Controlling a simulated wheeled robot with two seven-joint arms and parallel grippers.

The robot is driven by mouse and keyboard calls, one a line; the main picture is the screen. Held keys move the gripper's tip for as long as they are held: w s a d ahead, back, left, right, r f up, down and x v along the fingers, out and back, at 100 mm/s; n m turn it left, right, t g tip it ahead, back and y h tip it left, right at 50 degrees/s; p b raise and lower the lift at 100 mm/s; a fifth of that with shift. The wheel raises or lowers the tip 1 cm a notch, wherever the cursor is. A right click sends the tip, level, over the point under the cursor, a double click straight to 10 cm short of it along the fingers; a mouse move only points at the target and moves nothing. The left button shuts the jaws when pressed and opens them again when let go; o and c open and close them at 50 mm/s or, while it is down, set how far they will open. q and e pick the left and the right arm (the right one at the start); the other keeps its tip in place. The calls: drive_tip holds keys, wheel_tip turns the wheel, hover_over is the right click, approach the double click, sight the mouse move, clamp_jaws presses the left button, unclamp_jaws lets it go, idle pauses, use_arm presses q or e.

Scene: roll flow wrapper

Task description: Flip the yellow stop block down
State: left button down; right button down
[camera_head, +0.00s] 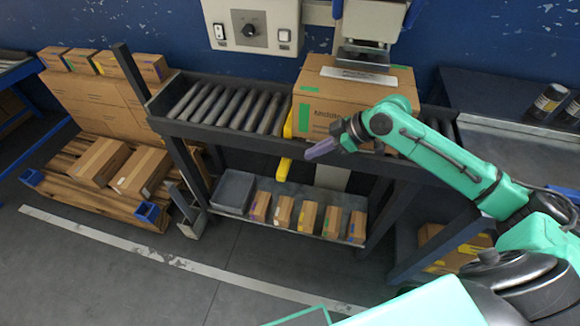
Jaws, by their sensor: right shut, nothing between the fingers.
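A yellow stop block (288,122) stands at the left side of a large cardboard box (340,108) on the roller conveyor (226,109). Another yellow piece (283,169) hangs below the conveyor's dark front rail; I cannot tell whether the two are one part. My right gripper (311,154) is shut and empty, its dark fingers pointing left in front of the rail, a little right of the yellow parts and apart from them in the picture. My left gripper is not in view.
A wrapper head (362,55) hangs over the box, with a control panel (252,27) to its left. Small cartons (306,217) and a grey bin (233,190) sit on the lower shelf. A pallet with boxes (140,172) is at left. The front floor is clear.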

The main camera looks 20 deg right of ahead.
drive_tip(key=shift+w+d+r, duration=0.3)
drive_tip(key=shift+d+r, duration=0.2)
drive_tip(key=shift+r, duration=0.35)
hover_over(281, 171)
drive_tip(key=s+d, duration=0.2)
drive_tip(key=d, duration=0.1)
wheel_tip(281, 171, down, 6)
drive_tip(key=f, duration=0.4)
drive_tip(key=shift+w+a+f+p, duration=0.2)
drive_tip(key=shift+w+a+p, duration=0.05)
drive_tip(key=shift+a+p, duration=0.1)
drive_tip(key=shift+f, duration=0.4)
